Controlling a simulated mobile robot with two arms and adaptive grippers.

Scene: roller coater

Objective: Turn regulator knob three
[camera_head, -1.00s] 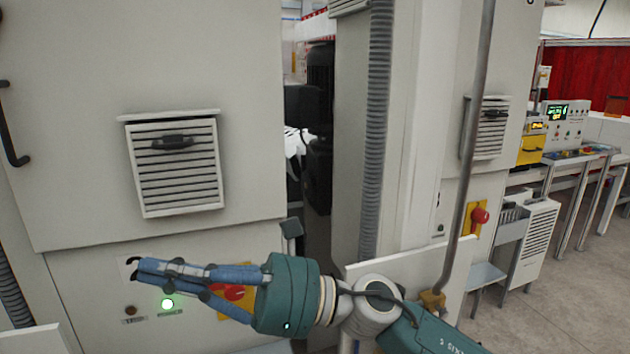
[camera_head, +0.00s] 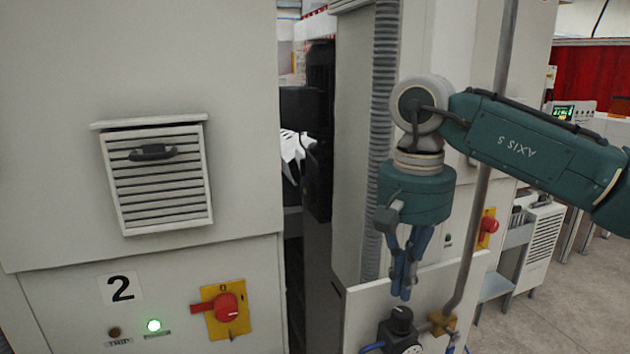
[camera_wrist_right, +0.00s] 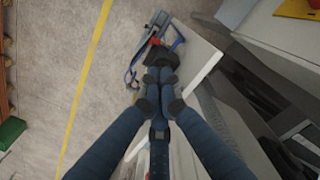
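A regulator with a black knob (camera_head: 402,320) and a round gauge (camera_head: 412,350) sits at the bottom of the head view, in front of a pale panel (camera_head: 365,310). No number shows on it. My right gripper (camera_head: 402,292) points down, its blue fingertips just above the knob with a small gap. The fingers converge and look shut with nothing between them. In the right wrist view my fingertips (camera_wrist_right: 158,78) are close together, and the dark knob (camera_wrist_right: 165,62) lies just beyond them. My left gripper is not in view.
A brass-coloured fitting (camera_head: 440,323) and a grey vertical pipe (camera_head: 478,200) stand right of the regulator.

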